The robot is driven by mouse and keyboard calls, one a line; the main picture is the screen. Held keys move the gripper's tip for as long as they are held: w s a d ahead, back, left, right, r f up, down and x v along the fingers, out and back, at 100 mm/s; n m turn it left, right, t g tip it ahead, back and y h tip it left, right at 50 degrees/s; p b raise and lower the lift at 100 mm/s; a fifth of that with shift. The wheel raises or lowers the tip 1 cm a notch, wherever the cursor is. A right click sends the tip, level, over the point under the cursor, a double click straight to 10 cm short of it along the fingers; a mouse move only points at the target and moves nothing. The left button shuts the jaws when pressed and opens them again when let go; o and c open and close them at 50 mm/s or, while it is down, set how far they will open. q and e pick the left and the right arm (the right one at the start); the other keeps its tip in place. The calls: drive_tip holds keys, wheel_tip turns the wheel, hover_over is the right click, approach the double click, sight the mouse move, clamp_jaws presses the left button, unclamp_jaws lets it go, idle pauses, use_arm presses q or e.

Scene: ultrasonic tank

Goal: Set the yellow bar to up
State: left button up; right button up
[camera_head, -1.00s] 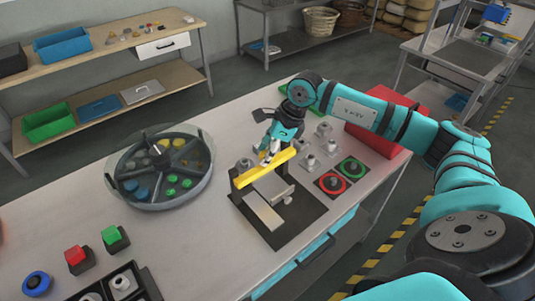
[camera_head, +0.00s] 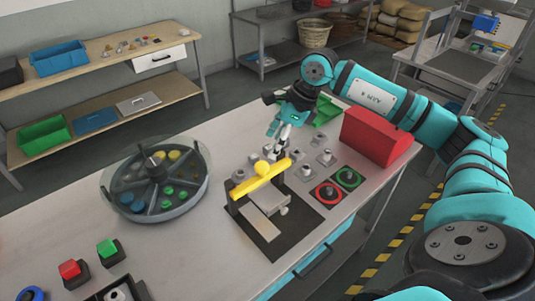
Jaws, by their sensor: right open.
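The yellow bar (camera_head: 252,182) lies across the top of a dark fixture (camera_head: 268,238) on the bench, with a rounded yellow knob (camera_head: 262,168) at its middle. A grey plate (camera_head: 262,200) sits in the fixture below the bar. My right gripper (camera_head: 278,132) is just beyond and above the bar in the picture, fingers pointing down. It is open and holds nothing; a small gap shows between its fingertips and the bar. My left gripper is out of view.
A round divided tray (camera_head: 197,204) stands left of the fixture. Right of it are red-ringed (camera_head: 327,194) and green-ringed (camera_head: 348,177) knobs, several grey fittings and a red block (camera_head: 375,138). Red (camera_head: 70,269) and green (camera_head: 107,248) buttons are at front left.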

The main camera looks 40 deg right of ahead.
drive_tip(key=v, duration=0.4)
drive_tip(key=shift+f, duration=0.1)
idle(0.5)
